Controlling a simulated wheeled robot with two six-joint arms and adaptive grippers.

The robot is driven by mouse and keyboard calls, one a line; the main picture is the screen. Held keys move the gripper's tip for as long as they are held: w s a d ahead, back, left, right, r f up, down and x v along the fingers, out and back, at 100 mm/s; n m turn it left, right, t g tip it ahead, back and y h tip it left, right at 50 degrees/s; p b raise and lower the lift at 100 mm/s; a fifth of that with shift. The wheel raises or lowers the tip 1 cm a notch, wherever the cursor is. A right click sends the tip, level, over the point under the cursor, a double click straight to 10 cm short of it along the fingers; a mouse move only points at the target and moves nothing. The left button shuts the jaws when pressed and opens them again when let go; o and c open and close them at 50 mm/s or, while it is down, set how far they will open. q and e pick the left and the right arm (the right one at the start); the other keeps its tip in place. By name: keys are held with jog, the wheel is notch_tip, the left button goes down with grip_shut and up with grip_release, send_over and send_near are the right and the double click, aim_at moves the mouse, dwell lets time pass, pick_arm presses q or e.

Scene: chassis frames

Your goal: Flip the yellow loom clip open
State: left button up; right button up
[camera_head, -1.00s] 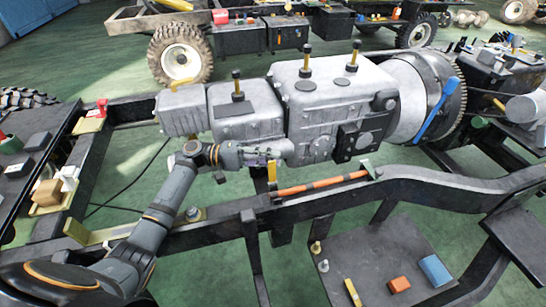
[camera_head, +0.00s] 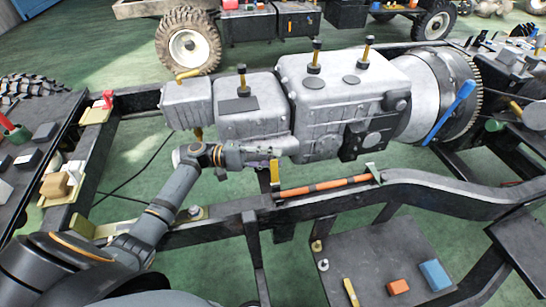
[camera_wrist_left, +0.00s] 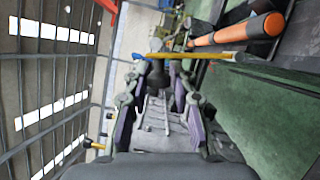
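The yellow loom clip (camera_head: 275,171) stands on the near chassis rail at the left end of the orange-and-black striped loom (camera_head: 325,186). In the left wrist view the clip shows as a thin yellow bar (camera_wrist_left: 195,56) across the picture, just beyond my fingertips. The orange loom (camera_wrist_left: 235,33) runs to its upper right there. My left gripper (camera_head: 262,162) is just left of the clip; its purple-padded fingers (camera_wrist_left: 158,75) stand apart with nothing clearly held between them. Whether a fingertip touches the clip cannot be told. My right gripper is not in view.
The grey gearbox (camera_head: 250,115) stands close behind my left gripper. The dark chassis rail (camera_head: 430,188) runs in front. A lower dark plate (camera_head: 375,260) carries an orange block (camera_head: 398,286), a blue block (camera_head: 434,275) and a yellow piece (camera_head: 350,291). Green floor shows between the rails.

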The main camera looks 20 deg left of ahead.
pick_arm(q)
jog(key=shift+o, duration=1.4)
jog(key=shift+a, duration=0.15)
jog(key=v, duration=1.2)
